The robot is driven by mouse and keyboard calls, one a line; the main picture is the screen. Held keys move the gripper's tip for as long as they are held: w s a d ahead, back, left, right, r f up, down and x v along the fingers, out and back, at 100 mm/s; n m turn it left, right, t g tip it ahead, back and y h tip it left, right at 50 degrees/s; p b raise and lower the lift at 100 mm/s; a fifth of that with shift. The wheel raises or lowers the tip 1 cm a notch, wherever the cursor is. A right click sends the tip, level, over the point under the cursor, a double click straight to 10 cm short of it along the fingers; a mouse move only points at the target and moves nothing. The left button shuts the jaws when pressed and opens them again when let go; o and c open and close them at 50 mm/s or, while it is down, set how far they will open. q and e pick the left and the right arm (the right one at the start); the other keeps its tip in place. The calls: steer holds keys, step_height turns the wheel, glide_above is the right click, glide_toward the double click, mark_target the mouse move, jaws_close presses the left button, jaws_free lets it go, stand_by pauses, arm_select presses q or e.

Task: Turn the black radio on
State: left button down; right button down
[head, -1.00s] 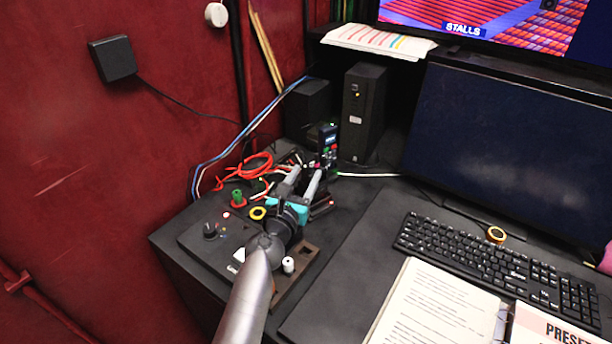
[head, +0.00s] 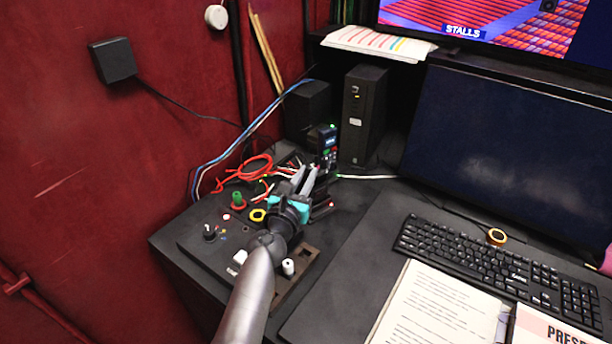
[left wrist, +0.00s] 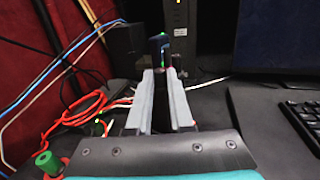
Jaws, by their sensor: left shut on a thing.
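The black radio (head: 328,142) stands upright on the desk in front of the dark boxes. It has a small lit display, coloured buttons and a green light on top. In the left wrist view, the radio (left wrist: 160,48) shows at the far end of my fingers. My left gripper (head: 308,172) reaches to it from the front, with its two grey fingers drawn close together. The same gripper (left wrist: 160,74) shows in the left wrist view, shut on the radio's lower part. The contact itself is partly hidden. My right gripper is not in view.
A control panel with a green knob (head: 238,199), a yellow ring (head: 257,214) and a white button (head: 288,267) lies below my arm. Red cables (head: 250,170) lie to the left. A black tower (head: 363,115) stands behind. A keyboard (head: 490,262) and monitor are at right.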

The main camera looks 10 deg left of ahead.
arm_select(q)
steer(key=shift+a+m+h, duration=0.1)
steer(key=shift+m+h, duration=0.2)
steer(key=shift+h, duration=0.2)
arm_select(e)
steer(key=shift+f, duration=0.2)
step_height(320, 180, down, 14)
steer(key=b, duration=1.5)
arm_select(q)
steer(key=shift+w+a+m+g+h+b, duration=0.3)
steer(key=shift+m+g+h+b, duration=0.4)
steer(key=shift+m+g+h, duration=1.5)
steer(key=shift+w+a+m+g+h+b, duration=0.25)
steer(key=shift+m+g+h+b, duration=0.4)
steer(key=shift+m+g+h, duration=1.55)
steer(key=shift+w+a+m+g+h+b, duration=0.3)
steer(key=shift+m+g+h+b, duration=0.4)
steer(key=shift+m+g+h, duration=1.5)
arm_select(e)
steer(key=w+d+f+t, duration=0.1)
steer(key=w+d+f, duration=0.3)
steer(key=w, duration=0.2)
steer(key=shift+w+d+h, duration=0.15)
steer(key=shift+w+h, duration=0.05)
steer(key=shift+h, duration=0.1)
arm_select(q)
steer(key=shift+n+t+h, duration=0.4)
steer(key=shift+t, duration=0.1)
